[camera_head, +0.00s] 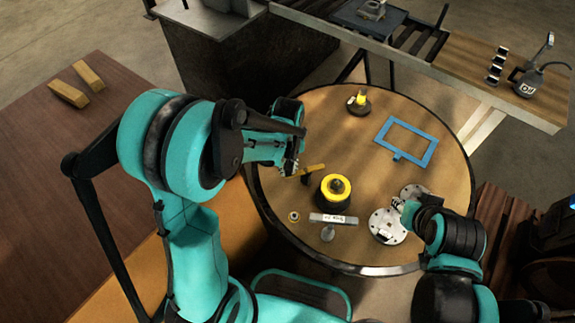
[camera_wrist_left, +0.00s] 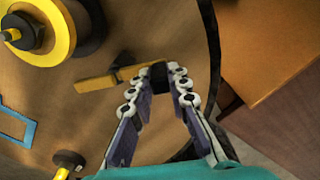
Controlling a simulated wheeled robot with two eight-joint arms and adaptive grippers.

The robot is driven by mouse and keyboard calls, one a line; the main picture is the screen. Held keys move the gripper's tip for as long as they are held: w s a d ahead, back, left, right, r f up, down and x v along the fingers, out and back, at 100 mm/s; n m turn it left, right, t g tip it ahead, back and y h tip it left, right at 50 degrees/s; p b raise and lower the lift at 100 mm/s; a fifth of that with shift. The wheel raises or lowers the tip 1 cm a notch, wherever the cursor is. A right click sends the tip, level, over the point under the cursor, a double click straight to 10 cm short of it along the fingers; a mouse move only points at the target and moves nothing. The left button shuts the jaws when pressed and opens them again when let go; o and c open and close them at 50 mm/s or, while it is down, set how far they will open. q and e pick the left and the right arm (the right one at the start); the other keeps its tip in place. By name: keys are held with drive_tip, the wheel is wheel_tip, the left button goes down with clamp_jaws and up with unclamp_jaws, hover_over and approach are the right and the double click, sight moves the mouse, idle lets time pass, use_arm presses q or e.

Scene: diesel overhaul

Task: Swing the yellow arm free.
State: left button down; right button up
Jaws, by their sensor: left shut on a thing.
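The yellow arm (camera_head: 312,170) is a short flat bar by a dark post (camera_head: 306,181), left of the middle of the round table. In the left wrist view the yellow arm (camera_wrist_left: 102,81) lies ahead of the fingers, with a black end piece (camera_wrist_left: 158,74) between the fingertips. My left gripper (camera_head: 291,166) is shut on that end; it also shows in the left wrist view (camera_wrist_left: 160,80). The fingers partly hide the held end. My right gripper (camera_head: 408,207) is at the table's right side, by a pale metal disc; its fingers are too unclear to read.
The round table (camera_head: 290,115) carries a yellow and black spool (camera_head: 336,191) close to the yellow arm, a blue frame (camera_head: 407,142), a small yellow-topped knob (camera_head: 359,101) and metal discs (camera_head: 387,226). The table's left rear is clear.

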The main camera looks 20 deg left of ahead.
idle(0.4)
use_arm(q)
drive_tip(key=c, duration=1.4)
unclamp_jaws()
drive_tip(key=shift+c, duration=0.2)
wheel_tip(320, 180, up, 12)
drive_tip(key=s+a+r+m+t, duration=0.3)
drive_tip(key=s+m+t, duration=0.3)
drive_tip(key=s, duration=0.5)
drive_tip(key=shift+s+t, duration=0.15)
drive_tip(key=shift+t, duration=0.45)
